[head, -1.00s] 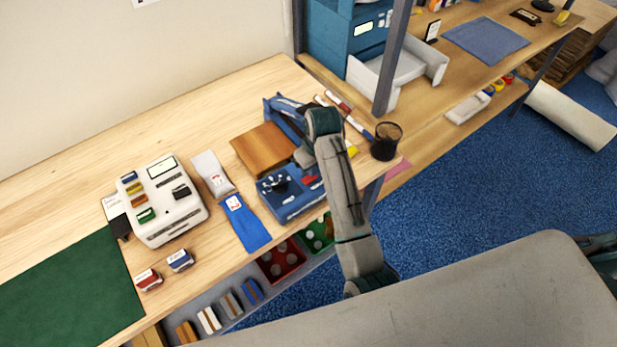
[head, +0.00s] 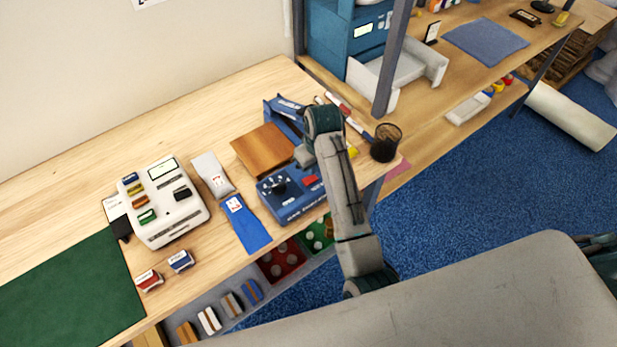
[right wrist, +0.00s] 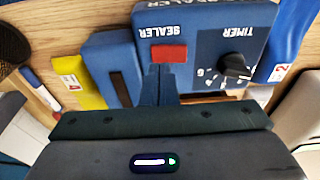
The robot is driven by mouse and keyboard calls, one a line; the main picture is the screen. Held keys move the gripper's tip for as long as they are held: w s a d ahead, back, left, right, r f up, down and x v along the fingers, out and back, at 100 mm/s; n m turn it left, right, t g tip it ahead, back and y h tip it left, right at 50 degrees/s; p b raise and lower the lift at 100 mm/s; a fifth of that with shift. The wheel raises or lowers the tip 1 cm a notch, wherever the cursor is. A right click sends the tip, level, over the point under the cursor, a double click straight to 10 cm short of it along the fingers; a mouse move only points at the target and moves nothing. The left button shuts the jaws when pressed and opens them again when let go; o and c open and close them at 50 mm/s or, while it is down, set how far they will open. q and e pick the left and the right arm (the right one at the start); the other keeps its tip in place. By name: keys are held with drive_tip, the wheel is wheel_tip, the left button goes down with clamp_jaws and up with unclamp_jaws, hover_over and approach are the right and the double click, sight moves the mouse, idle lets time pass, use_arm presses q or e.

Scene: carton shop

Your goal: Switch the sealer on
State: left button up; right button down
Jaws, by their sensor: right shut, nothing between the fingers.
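The sealer is a blue machine (head: 291,207) near the table's right end, with a black timer knob (head: 279,187) and a red switch (head: 310,181). In the right wrist view, the red switch (right wrist: 169,54) sits under the word SEALER, left of the timer knob (right wrist: 235,66). My right gripper (right wrist: 168,74) is shut and empty, its tips at the switch's near edge; I cannot tell whether they touch. In the head view, my arm hides the fingertips. I cannot tell the switch's position. My left gripper is not in view.
A wooden block (head: 264,150) lies behind the sealer. A blue pouch (head: 246,224) lies to its left. A mesh pen cup (head: 385,143) stands at the table's right end. A white label machine (head: 163,207) stands further left. A yellow item (right wrist: 78,82) lies beside the sealer.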

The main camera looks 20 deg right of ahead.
sight(314, 178)
drive_tip(key=shift+r, duration=2.5)
drive_tip(key=s+d+f+m+t, duration=0.1)
drive_tip(key=s+d, duration=0.3)
drive_tip(key=s, duration=0.6)
drive_tip(key=s+d+f+m+h, duration=0.1)
drive_tip(key=s+d+f, duration=0.15)
drive_tip(key=s, duration=0.75)
drive_tip(key=s+d+f+m+t, duration=0.1)
drive_tip(key=s+d, duration=0.3)
drive_tip(key=s, duration=0.6)
wheel_tip(314, 178, down, 39)
drive_tip(key=d+g+b, duration=0.1)
drive_tip(key=d+b, duration=0.2)
drive_tip(key=b, duration=0.5)
drive_tip(key=s+f+b, duration=0.3)
drive_tip(key=s+f, duration=0.6)
drive_tip(key=f, duration=0.3)
drive_tip(key=s+d+f+g+b, duration=0.1)
drive_tip(key=s+f+b, duration=0.2)
drive_tip(key=s+f, duration=0.7)
wheel_tip(314, 178, down, 3)
drive_tip(key=shift+r+m+b, duration=0.2)
drive_tip(key=shift+m+b, duration=0.1)
